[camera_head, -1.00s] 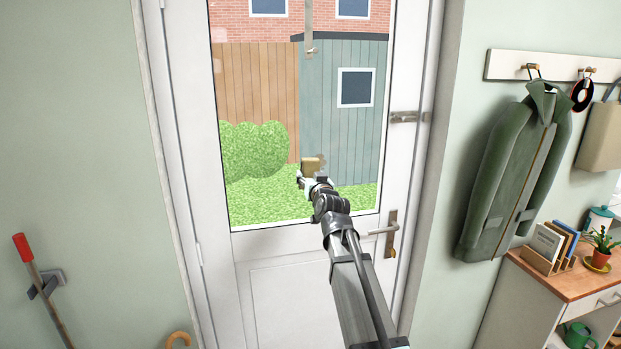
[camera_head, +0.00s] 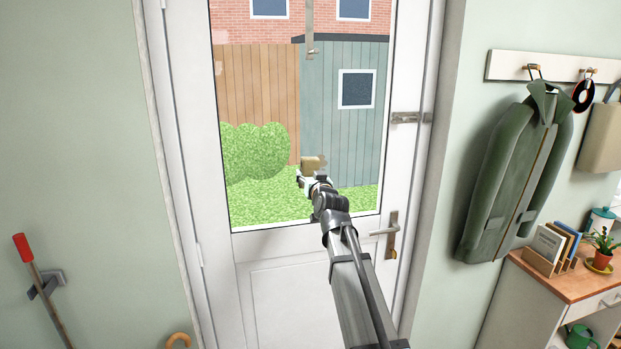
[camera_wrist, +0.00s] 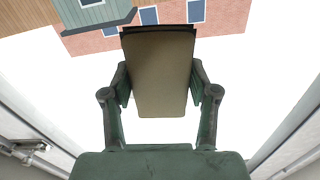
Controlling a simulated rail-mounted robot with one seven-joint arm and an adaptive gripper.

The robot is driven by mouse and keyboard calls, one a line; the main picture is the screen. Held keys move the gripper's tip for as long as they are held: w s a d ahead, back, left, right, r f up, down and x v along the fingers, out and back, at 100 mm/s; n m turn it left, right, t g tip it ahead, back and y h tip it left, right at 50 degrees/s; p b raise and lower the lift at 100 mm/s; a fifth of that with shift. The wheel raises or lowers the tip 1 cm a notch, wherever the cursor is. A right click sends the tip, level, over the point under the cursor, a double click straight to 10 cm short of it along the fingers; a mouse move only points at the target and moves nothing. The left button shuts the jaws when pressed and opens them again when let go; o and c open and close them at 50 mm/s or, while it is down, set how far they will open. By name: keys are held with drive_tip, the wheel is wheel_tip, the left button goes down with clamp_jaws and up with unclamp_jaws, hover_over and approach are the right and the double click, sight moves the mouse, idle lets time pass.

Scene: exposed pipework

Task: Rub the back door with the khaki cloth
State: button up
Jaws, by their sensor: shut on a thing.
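The back door (camera_head: 300,290) is white with a large glass pane and a lever handle (camera_head: 391,233) at its right. My gripper (camera_head: 314,182) is in front of the lower right part of the glass. It is shut on the khaki cloth (camera_head: 311,163), which looks like a small folded pad. In the wrist view the cloth (camera_wrist: 160,75) sits between the two fingers of my gripper (camera_wrist: 160,92), its far edge dark. I cannot tell whether the cloth touches the glass. A small brownish patch shows just right of the cloth.
A bolt (camera_head: 404,117) is on the door's right edge. A green coat (camera_head: 510,175) hangs at the right, above a wooden-topped cabinet (camera_head: 570,285) with a plant and books. A red-handled tool (camera_head: 24,248) is held on the left wall.

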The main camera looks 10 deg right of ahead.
drive_tip(key=shift+w, duration=0.3)
drive_tip(key=b, duration=0.1)
drive_tip(key=d+b, duration=0.1)
drive_tip(key=shift+d+f+b, duration=0.2)
drive_tip(key=shift+d+b, duration=0.05)
drive_tip(key=shift+b, duration=0.15)
drive_tip(key=shift+d+r+b, duration=0.15)
drive_tip(key=shift+d+b, duration=0.95)
drive_tip(key=shift+b, duration=0.2)
